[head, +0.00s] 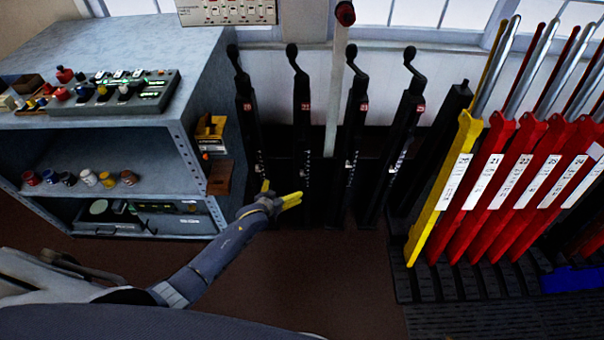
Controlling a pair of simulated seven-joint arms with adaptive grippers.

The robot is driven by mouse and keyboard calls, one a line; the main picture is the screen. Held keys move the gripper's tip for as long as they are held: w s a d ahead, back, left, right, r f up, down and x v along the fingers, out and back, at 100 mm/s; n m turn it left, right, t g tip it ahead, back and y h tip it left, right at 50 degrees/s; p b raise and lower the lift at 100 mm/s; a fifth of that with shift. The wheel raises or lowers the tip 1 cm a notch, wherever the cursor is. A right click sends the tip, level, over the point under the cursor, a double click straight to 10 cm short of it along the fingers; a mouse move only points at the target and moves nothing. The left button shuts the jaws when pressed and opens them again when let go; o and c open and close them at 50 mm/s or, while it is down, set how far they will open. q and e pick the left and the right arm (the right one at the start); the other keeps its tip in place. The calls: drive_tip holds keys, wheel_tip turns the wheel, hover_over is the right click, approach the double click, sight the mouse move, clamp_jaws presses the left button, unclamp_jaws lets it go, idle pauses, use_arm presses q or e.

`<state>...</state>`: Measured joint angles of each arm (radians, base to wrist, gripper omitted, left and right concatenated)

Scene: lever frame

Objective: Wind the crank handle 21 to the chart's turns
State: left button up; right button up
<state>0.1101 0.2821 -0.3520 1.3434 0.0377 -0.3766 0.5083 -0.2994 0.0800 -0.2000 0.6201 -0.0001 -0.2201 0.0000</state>
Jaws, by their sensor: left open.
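Several black crank posts with bent handles on top stand along the wall in the middle of the head view. The second from the left has a small red label that seems to read 21; its crank handle (294,58) rises at the top of its post (302,120). A chart (227,11) with small print and pictures hangs on the wall at the top; its figures are too small to read. My left gripper (280,193), with yellow fingers, is open and empty. It is low in front of the posts, well below the handle. My right gripper is out of view.
Other cranks (241,75), (356,75) flank it closely, with a tall pale lever (338,80) between posts. A grey shelf (120,145) with small items stands left. Red levers (500,170) and a yellow one (445,185) stand right. The brown floor (330,285) in front is clear.

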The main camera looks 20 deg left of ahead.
use_arm(q)
drive_tip(key=v, duration=0.4)
drive_tip(key=shift+r, duration=0.1)
drive_tip(key=s+a+f+m+g+y, duration=0.1)
drive_tip(key=s+a+f+g, duration=0.2)
drive_tip(key=s+f, duration=0.85)
drive_tip(key=s+a+f+m+g+y, duration=0.1)
drive_tip(key=s+a+f+m+g, duration=0.1)
drive_tip(key=s+f, duration=1)
drive_tip(key=s+d+f+g, duration=0.1)
drive_tip(key=s+f, duration=0.4)
drive_tip(key=s, duration=0.5)
drive_tip(key=s+d+f+g, duration=0.2)
drive_tip(key=s+f, duration=0.2)
drive_tip(key=s, duration=0.7)
drive_tip(key=s+d+f+g, duration=0.1)
drive_tip(key=s+f, duration=0.4)
drive_tip(key=s, duration=0.6)
drive_tip(key=shift+s+d+f+n+g, duration=0.2)
drive_tip(key=shift+f+n+g, duration=0.15)
drive_tip(key=shift+g, duration=0.45)
drive_tip(key=shift+c, duration=0.2)
